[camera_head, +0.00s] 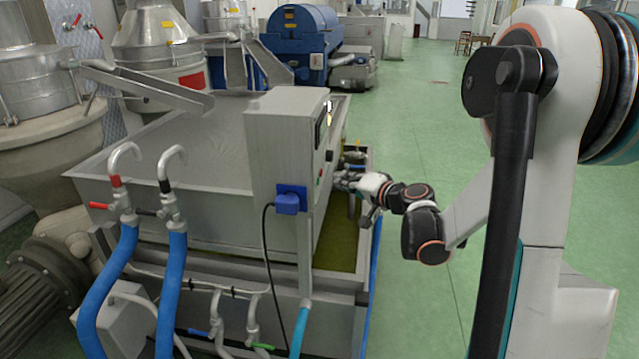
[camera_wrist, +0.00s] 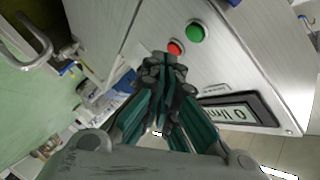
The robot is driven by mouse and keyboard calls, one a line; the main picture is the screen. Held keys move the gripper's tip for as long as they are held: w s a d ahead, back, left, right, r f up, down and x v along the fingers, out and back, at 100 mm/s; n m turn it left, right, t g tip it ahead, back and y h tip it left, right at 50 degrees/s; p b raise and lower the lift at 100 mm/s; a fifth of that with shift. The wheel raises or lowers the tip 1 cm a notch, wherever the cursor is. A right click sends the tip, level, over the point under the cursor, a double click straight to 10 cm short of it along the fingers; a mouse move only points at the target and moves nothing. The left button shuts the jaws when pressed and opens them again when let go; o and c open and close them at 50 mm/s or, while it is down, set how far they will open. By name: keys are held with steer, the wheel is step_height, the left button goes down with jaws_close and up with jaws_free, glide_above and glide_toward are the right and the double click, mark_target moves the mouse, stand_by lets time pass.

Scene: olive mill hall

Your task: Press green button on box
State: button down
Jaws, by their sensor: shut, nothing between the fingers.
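The grey control box (camera_head: 277,140) stands on the steel tank in the head view. Its front panel faces right and shows at a steep angle there. In the wrist view the box panel (camera_wrist: 240,65) carries a green button (camera_wrist: 196,32) and, beside it, a red button (camera_wrist: 175,48). My gripper (camera_wrist: 164,62) is shut and empty, with its fingertips just in front of the red button, partly covering it. The green button is in clear view, up and right of the fingertips. I cannot tell whether the fingertips touch the panel. In the head view my gripper (camera_head: 345,180) is beside the box's right side.
A framed display (camera_wrist: 240,110) is on the same panel. A blue plug (camera_head: 288,199) with a black cable is on the box's near side. Blue hoses (camera_head: 172,290) and pipes stand before the tank. The green floor (camera_head: 430,110) on the right is open.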

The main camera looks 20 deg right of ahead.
steer(key=shift+s+d, duration=0.7)
steer(key=shift+d, duration=0.3)
